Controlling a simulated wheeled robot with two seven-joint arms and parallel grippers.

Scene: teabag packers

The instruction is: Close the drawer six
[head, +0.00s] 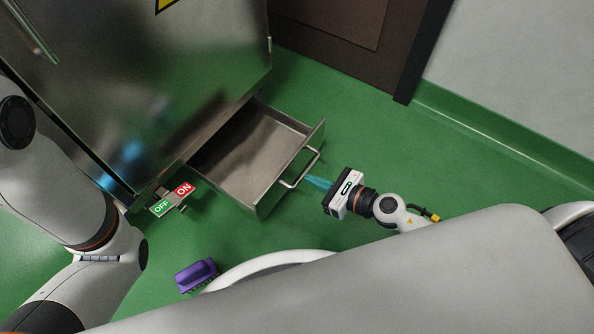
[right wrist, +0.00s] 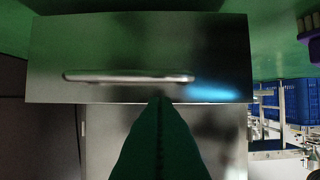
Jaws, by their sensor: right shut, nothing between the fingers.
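The steel drawer (head: 262,207) stands pulled out, low in the steel cabinet (head: 150,80), and looks empty inside. Its bar handle (head: 302,168) is on the front panel; the drawer front (right wrist: 215,55) and the handle (right wrist: 130,76) also show in the right wrist view. My right gripper (head: 318,183) is shut and empty, its teal fingers pointing at the drawer front beside the handle. In the right wrist view the fingertips (right wrist: 159,97) overlap the front's edge near the handle's end; I cannot tell whether they touch. My left gripper is out of view.
An ON/OFF switch sign (head: 172,199) sticks out left of the drawer. A purple brush (head: 197,275) lies on the green floor nearby. A brown door (head: 345,45) and grey wall (head: 515,75) stand behind. Blue crates (right wrist: 290,125) show at right in the wrist view.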

